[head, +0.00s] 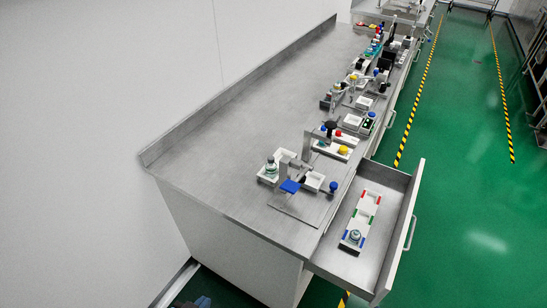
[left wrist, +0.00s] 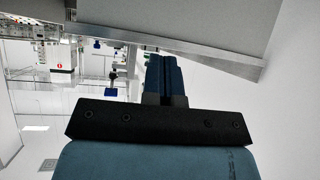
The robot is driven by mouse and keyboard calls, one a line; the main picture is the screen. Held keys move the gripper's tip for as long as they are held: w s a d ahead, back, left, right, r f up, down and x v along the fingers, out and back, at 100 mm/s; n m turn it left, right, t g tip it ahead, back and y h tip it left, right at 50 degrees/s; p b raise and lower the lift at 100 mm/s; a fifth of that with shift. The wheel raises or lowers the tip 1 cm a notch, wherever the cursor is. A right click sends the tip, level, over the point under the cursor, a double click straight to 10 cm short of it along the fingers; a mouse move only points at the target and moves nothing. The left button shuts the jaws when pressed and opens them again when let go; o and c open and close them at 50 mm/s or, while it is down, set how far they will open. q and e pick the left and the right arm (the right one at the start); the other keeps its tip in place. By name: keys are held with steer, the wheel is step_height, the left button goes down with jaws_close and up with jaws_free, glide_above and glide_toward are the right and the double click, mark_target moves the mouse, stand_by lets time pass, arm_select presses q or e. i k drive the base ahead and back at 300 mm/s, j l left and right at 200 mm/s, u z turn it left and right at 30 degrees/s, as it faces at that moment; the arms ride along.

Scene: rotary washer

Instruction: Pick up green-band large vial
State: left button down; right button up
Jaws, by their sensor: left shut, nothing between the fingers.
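Two vials show in the head view, both too small to read a band colour surely. One greenish vial (head: 271,168) stands upright in a white tray on the bench. The other vial (head: 354,236) stands at the near, blue-marked end of a white rack (head: 362,214) inside the open drawer. My left gripper shows as a dark blue bit (head: 201,302) at the bottom edge of the head view, well away from both vials. In the left wrist view its fingers (left wrist: 164,75) are shut together and empty. My right gripper is not in view.
The open drawer (head: 402,240) juts out from the steel bench (head: 220,150) at the right. A device with a blue pad (head: 290,186) stands near the bench's near end. Several other stations line the bench's right side. The bench's left part is bare; the green floor (head: 470,200) is clear.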

mark_target(271, 169)
steer(key=j+z, duration=0.1)
steer(key=z, duration=0.4)
steer(key=j+z, duration=0.1)
steer(key=z, duration=0.4)
steer(key=j+z, duration=0.1)
steer(key=z, duration=0.35)
steer(key=j+z, duration=0.15)
steer(key=z, duration=0.85)
steer(key=j+u, duration=0.1)
steer(key=u, duration=0.35)
steer(key=k+j+u, duration=0.1)
steer(key=u, duration=0.35)
steer(key=i+l+u, duration=0.1)
steer(key=u, duration=0.4)
steer(key=k+j+z, duration=0.1)
steer(key=j+z, duration=0.15)
steer(key=j, duration=0.15)
